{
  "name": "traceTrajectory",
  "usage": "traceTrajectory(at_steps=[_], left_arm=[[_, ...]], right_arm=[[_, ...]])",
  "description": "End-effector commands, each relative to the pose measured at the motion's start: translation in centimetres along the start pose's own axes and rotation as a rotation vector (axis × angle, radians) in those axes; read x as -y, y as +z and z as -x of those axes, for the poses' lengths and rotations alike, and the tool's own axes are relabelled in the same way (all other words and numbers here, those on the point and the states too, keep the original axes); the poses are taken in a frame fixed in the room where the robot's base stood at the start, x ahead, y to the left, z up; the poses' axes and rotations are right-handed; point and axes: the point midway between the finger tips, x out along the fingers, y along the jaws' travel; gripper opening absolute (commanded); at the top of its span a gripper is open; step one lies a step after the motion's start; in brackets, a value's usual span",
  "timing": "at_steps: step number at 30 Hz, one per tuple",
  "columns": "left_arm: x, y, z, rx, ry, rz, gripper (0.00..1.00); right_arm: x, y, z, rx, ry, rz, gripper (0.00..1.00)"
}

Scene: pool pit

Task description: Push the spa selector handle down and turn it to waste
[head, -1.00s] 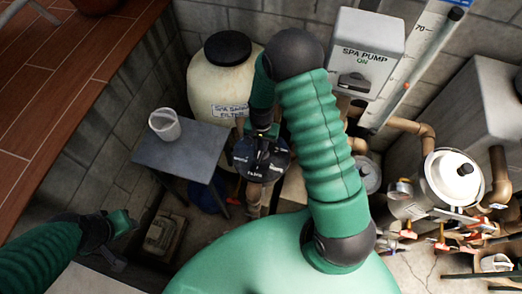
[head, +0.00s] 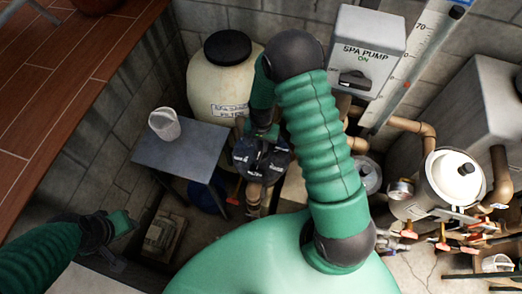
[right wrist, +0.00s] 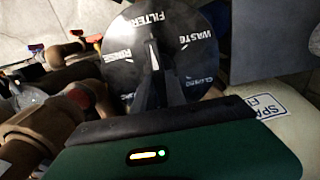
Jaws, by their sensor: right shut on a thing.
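The spa selector valve is a round black dial (head: 270,168) in front of the spa sand filter. In the right wrist view its face (right wrist: 192,72) carries white labels, with FILTER at the top, WASTE to the upper right and RINSE to the left. The black handle (right wrist: 152,58) lies across the dial, its narrow end towards FILTER. My right gripper (head: 264,139) is over the dial, shut on the handle; its fingers are mostly hidden in the head view. My left gripper (head: 122,226) is low at the left, away from the valve; its jaws are unclear.
The cream spa sand filter tank (head: 212,88) stands behind the valve. The spa pump switch box (head: 365,45) is on the wall. Pipes and a white-lidded canister (head: 452,180) crowd the right.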

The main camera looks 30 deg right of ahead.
Motion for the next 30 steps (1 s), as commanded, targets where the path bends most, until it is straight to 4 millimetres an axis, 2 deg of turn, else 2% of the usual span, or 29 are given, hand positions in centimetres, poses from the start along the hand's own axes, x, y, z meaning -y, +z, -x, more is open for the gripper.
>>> traceTrajectory(at_steps=[3,5,9,12,15,18,23,24,30], left_arm=[[0.0,0.0,0.0,0.000,0.000,0.000,0.40],[0.0,0.0,0.2,0.000,0.000,0.000,0.40],[0.0,-0.4,1.6,0.000,0.000,0.000,0.40],[0.0,-0.6,2.4,0.000,0.000,0.000,0.40],[0.0,-0.7,2.9,0.000,0.000,0.000,0.40],[0.0,-0.7,3.0,0.000,0.000,0.000,0.40],[0.0,-0.7,2.8,0.000,0.000,0.000,0.40],[0.0,-0.7,2.8,0.000,0.000,0.000,0.40],[0.0,-0.7,2.8,0.000,0.000,0.000,0.40]], right_arm=[[0.1,-0.1,-0.1,-0.002,-0.002,-0.015,0.00],[0.1,0.0,0.0,-0.003,-0.001,-0.104,0.00],[0.1,0.0,0.3,-0.003,0.001,-0.553,0.00],[0.0,0.0,0.3,-0.002,0.001,-0.801,0.00],[0.1,0.0,0.2,-0.002,0.000,-0.974,0.00],[0.1,-0.1,0.0,-0.002,-0.002,-1.047,0.00],[0.1,-0.1,-0.1,-0.001,-0.003,-1.051,0.00],[0.1,-0.1,-0.1,-0.001,-0.003,-1.051,0.19],[0.1,0.0,-0.1,-0.001,-0.002,-1.048,0.44]])
